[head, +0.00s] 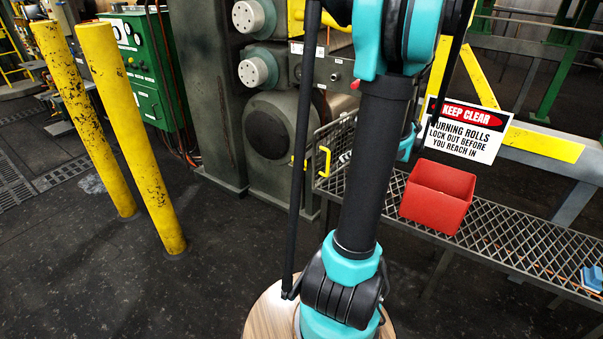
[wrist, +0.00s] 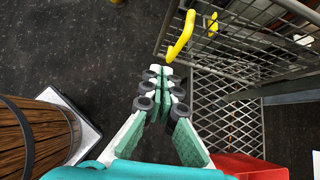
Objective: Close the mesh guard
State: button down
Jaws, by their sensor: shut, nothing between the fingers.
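The mesh guard (wrist: 245,40) is a grey wire grid panel at the upper right of the wrist view. A yellow handle (wrist: 181,36) stands out at its left end. In the head view the guard (head: 337,135) is partly hidden behind my arm, with its yellow handle (head: 325,161) left of the arm. I cannot tell how far open the guard is. My gripper (wrist: 162,72) is shut and empty, its fingertips just below the handle in the wrist picture, apart from it. In the head view my arm hides most of the gripper.
A grated shelf (head: 520,240) runs to the right and carries a red bin (head: 437,195). A keep-clear sign (head: 464,130) hangs above it. Grey machine housings (head: 272,140) stand behind. Two yellow posts (head: 130,135) stand at the left. The dark floor (head: 100,270) between is clear.

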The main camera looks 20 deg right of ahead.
send_near(315, 164)
jog(key=shift+m, duration=0.4)
jog(key=x, duration=0.5)
jog(key=shift+d+f, duration=0.1)
jog(key=shift+f, duration=0.45)
jog(key=shift+w, duration=0.25)
jog(key=shift+w+a, duration=0.1)
jog(key=shift+a, duration=0.15)
